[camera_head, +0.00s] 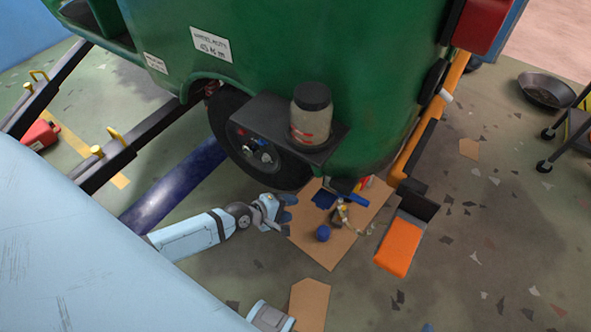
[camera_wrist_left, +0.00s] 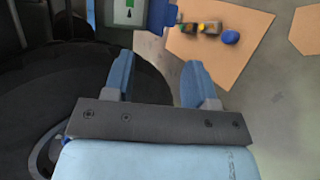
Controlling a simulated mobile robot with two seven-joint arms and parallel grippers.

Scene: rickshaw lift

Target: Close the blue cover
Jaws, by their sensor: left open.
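The blue cover (camera_wrist_left: 162,14) shows at the top of the left wrist view, swung out beside a white and green panel (camera_wrist_left: 125,12) with a dark symbol. A dark blue flat piece (camera_head: 324,199) beneath the green body in the head view looks like the same cover. My left gripper (camera_head: 286,209) is low beside the wheel, left of that piece. In the left wrist view its two blue fingers (camera_wrist_left: 158,68) are spread with nothing between them. The cover lies beyond the fingertips, apart from them.
The green rickshaw body (camera_head: 380,60) and its black wheel (camera_head: 235,125) are close above my left gripper. A jar (camera_head: 311,112) stands on a black box (camera_head: 275,135). Cardboard (camera_head: 330,250) with a blue ball (camera_head: 322,233) lies on the floor, near an orange pedal (camera_head: 398,246).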

